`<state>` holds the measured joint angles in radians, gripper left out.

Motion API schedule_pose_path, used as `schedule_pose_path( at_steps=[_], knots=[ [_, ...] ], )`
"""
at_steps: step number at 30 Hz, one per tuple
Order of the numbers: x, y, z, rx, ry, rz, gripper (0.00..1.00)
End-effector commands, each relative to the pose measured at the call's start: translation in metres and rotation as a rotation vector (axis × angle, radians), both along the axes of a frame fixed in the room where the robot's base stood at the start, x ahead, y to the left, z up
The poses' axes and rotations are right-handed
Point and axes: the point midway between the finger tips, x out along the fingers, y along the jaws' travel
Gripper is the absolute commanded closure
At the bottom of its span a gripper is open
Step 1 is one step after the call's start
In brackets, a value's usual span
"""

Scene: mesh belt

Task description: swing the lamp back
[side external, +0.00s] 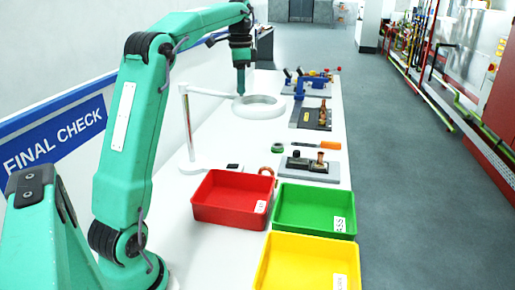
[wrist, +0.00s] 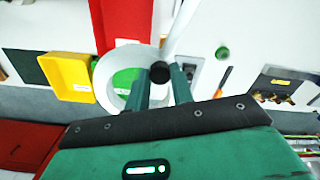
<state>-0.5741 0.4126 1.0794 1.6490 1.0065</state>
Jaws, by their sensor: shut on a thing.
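The lamp is a white ring head (side external: 258,107) on a thin white arm, with an upright pole (side external: 187,125) and a flat base (side external: 208,165) on the bench. In the wrist view the white ring (wrist: 101,82) frames part of the green tray, and the lamp arm (wrist: 181,28) runs up from it. My gripper (side external: 240,92) is at the ring's left side, pointing down. In the wrist view my gripper (wrist: 160,80) has its two green fingers closed around a dark round knob (wrist: 160,72) at the ring's edge. The knob's lower part is hidden.
Red (side external: 230,215), green (side external: 300,222) and yellow (side external: 290,262) trays stand at the near end of the bench. Grey plates with fittings (side external: 310,168) line its right side. An orange-handled tool (side external: 316,145) lies between them. A wall with a blue sign (side external: 55,138) is at left.

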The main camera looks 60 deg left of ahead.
Motion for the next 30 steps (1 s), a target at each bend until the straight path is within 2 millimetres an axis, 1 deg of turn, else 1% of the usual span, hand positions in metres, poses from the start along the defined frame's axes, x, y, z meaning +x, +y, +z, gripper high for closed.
schedule_pose_path(
  at_steps=[8, 14, 23, 30],
  knots=[
    [-0.016, -0.008, 0.001, 0.000, 0.000, -0.076, 1.00],
    [-0.038, -0.016, 0.001, 0.000, 0.000, -0.170, 1.00],
    [-0.083, -0.026, 0.001, -0.001, 0.001, -0.364, 1.00],
    [-0.123, -0.027, 0.001, 0.000, 0.000, -0.532, 1.00]
  ],
)
